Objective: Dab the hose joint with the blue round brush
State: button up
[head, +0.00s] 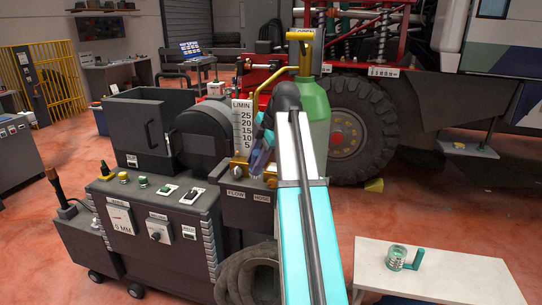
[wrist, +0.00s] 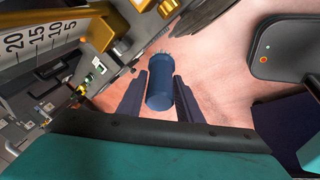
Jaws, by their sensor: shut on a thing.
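The blue round brush (wrist: 160,88) is a short dark blue cylinder with pale bristles at its far end. My gripper (wrist: 159,98) is shut on it, one dark finger on each side. In the head view, my gripper (head: 262,147) is beside the flow scale, partly hidden by my arm, with blue showing there. Brass fittings (head: 241,168) sit below the scale, above the FLOW and HOSE labels (head: 249,196). Which fitting is the hose joint I cannot tell, as my arm covers part of that area. In the wrist view, brass parts (wrist: 120,46) lie left of the brush, apart from it.
The dark welding machine (head: 160,215) stands on the left. A green gas cylinder (head: 315,105) stands behind my arm, before the truck wheel (head: 355,135). A coiled hose (head: 248,275) hangs low.

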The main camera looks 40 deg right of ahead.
jog(key=w+a+f+b, duration=0.1)
jog(key=w+a+f, duration=0.1)
jog(key=a+f, duration=0.6)
jog(key=w+a+f+b, duration=0.1)
jog(key=a+f, duration=0.2)
jog(key=a, duration=0.8)
jog(key=s+a+f+m+g+h+b, duration=0.1)
jog(key=a+f+m+h, duration=0.2)
jog(key=a+f+m, duration=0.2)
jog(key=s+a+f+m+h, duration=0.2)
jog(key=a+f+m, duration=0.4)
jog(key=m, duration=0.5)
jog(key=shift+s+a+f+g+h+b, duration=0.15)
jog(key=shift+s+f+g+h+b, duration=0.2)
jog(key=shift+f+h, duration=0.2)
jog(key=shift+a, duration=0.1)
